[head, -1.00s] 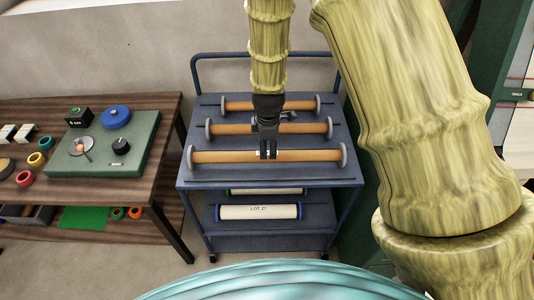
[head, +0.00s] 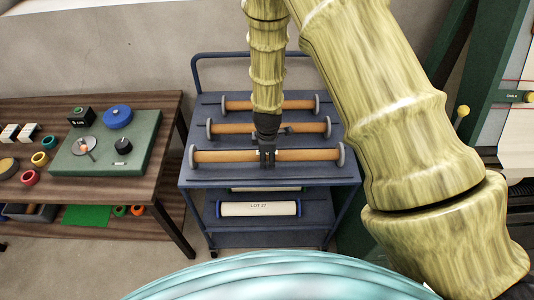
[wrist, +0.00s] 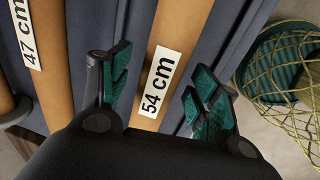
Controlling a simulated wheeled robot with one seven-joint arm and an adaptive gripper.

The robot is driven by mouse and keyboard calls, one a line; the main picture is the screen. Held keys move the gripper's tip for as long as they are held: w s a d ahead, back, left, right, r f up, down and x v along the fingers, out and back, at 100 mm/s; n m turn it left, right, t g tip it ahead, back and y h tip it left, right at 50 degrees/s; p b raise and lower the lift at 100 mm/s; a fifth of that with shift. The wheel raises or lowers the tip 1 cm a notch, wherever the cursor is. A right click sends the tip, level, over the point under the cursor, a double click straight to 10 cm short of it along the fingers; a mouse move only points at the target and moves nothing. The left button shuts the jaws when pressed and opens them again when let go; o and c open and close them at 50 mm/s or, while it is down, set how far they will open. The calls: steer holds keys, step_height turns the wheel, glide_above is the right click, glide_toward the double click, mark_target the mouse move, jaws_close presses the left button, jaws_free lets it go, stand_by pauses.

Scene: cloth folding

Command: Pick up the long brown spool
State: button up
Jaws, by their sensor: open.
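The long brown spool (head: 215,156) lies across the front of the blue cart's top. It has grey end discs, and it is the longest of three brown spools there. In the wrist view, a brown spool labelled 54 cm (wrist: 178,40) runs between my fingers. My gripper (head: 267,163) is over the middle of the front spool. In the wrist view, my gripper (wrist: 160,88) is open, with green-padded fingers on either side of the labelled spool. I cannot tell whether either finger touches it.
A middle spool (head: 225,128) and a shorter back spool (head: 245,105) lie behind on the cart (head: 200,178). A white LOT 27 roll (head: 258,209) is on the lower shelf. A wooden table (head: 150,170) stands left. A netted basket (wrist: 285,85) shows right in the wrist view.

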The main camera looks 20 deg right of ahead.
steer(key=shift+w+f, duration=0.15)
steer(key=shift+f, duration=0.7)
steer(key=c, duration=1.3)
steer(key=shift+r+b, duration=0.85)
steer(key=shift+r, duration=0.7)
steer(key=s+a+b, duration=0.1)
steer(key=s, duration=0.4)
steer(key=s+a+r+b, duration=0.1)
steer(key=s+b, duration=0.1)
steer(key=s, duration=0.3)
steer(key=s+a+r+b, duration=0.1)
steer(key=s+a+b, duration=0.1)
steer(key=s, duration=0.3)
steer(key=shift+s, duration=0.3)
